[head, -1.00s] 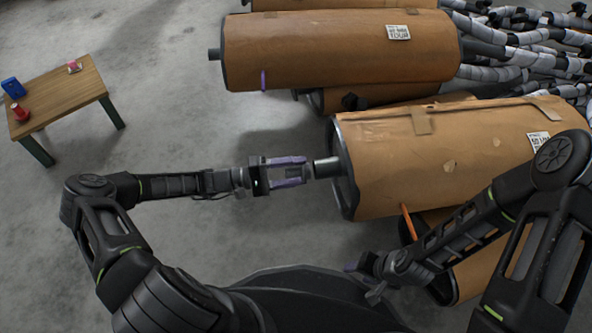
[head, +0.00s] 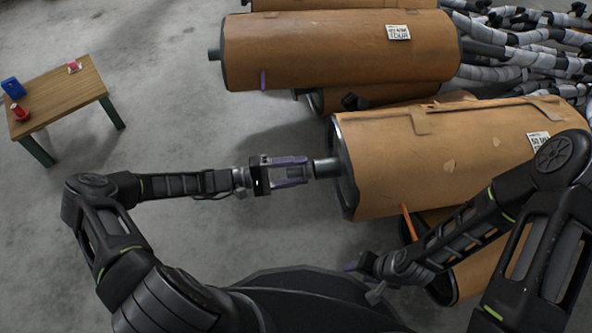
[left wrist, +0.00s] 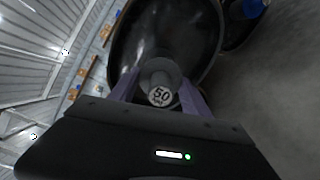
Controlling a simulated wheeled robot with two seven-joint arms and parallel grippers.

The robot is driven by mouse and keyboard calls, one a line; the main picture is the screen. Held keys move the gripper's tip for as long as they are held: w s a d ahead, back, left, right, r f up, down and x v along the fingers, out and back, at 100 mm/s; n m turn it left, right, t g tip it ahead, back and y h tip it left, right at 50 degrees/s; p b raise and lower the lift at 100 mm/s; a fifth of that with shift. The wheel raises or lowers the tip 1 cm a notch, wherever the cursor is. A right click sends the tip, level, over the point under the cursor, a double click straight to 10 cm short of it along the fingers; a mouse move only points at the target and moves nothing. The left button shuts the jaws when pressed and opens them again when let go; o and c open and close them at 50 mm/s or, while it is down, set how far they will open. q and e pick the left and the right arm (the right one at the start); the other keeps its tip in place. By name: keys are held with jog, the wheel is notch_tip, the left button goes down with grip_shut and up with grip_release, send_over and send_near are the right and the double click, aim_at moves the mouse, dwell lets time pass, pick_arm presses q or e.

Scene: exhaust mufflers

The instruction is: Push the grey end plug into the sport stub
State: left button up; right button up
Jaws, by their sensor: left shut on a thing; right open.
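The sport stub (head: 325,167) is a short grey pipe on the left end of the front paper-wrapped muffler (head: 440,150). My left gripper (head: 301,171) has its purple fingers right at the stub's mouth, in line with it. It is shut on the grey end plug (left wrist: 160,96), whose face marked "50" shows between the fingers in the left wrist view. The stub (left wrist: 157,70) is just behind the plug there; how deep the plug sits is hidden. My right gripper (head: 360,268) is low beside the front muffler, open, partly hidden by its arm.
A similar wrapped muffler (head: 340,48), its label seeming to read "TOUR", lies behind with its own stub (head: 214,54). A small wooden table (head: 70,95) with blue and red items stands at left. Wrapped pipes (head: 520,50) are piled back right. The floor left of the stub is clear.

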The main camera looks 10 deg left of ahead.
pick_arm(q)
jog(key=shift+x, duration=0.85)
jog(key=o, duration=1.4)
jog(key=shift+a, duration=0.1)
jog(key=shift+p+v, duration=0.95)
jog(key=shift+v, duration=2.85)
